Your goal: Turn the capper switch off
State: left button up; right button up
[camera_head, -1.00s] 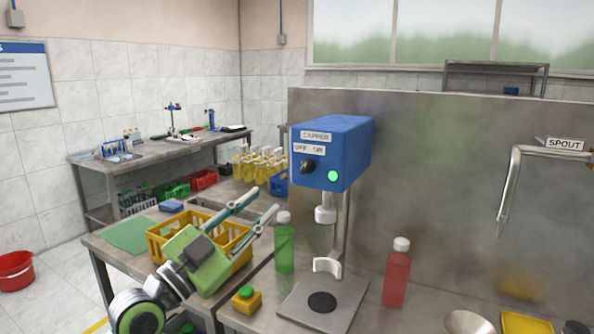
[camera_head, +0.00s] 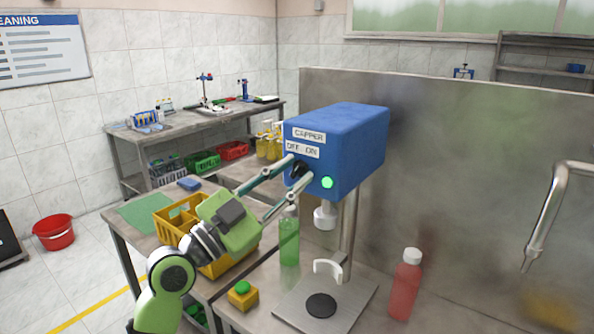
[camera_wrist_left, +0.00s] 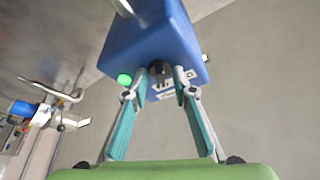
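The capper (camera_head: 352,140) is a blue box on a metal post, with a green light (camera_head: 327,182) lit on its front. Its black switch knob (camera_head: 298,169) sits below the OFF/ON label (camera_head: 302,150), partly hidden by my fingers; which way it points is unclear. The knob also shows in the left wrist view (camera_wrist_left: 160,73). My left gripper (camera_head: 299,171) is open at the capper's front, its fingertips on either side of the knob. In the left wrist view, gaps show between the knob and both fingers (camera_wrist_left: 158,84). My right gripper is not in view.
A green bottle (camera_head: 289,243) stands below the left gripper, left of the capper's plate (camera_head: 350,318). A red bottle (camera_head: 405,288) stands to the right.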

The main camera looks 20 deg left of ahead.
pick_arm(q)
jog(key=shift+s, duration=0.15)
jog(key=shift+c, duration=0.4)
grip_shut()
jog(key=shift+r+n, duration=0.1)
jog(key=shift+n, duration=0.3)
jog(key=n+t+y+p, duration=0.1)
jog(key=n+p, duration=0.1)
jog(key=shift+r+n+y, duration=0.1)
jog(key=shift+n+y, duration=0.2)
jog(key=n+y+p, duration=0.2)
jog(key=n+p, duration=0.1)
jog(key=n, duration=0.1)
jog(key=n+t+y+p, duration=0.1)
jog(key=n+y+p, duration=0.1)
jog(key=n+p, duration=0.1)
jog(key=n+t+y+p, duration=0.1)
jog(key=n+p, duration=0.2)
jog(key=n, duration=0.2)
jog(key=shift+s+d+r+y+p, duration=0.1)
jog(key=shift+d+r+y+p, duration=0.05)
jog(key=shift+y+p, duration=0.2)
jog(key=shift+n+y+p, duration=0.65)
jog(key=shift+n+p, duration=0.1)
jog(key=shift+n, duration=0.45)
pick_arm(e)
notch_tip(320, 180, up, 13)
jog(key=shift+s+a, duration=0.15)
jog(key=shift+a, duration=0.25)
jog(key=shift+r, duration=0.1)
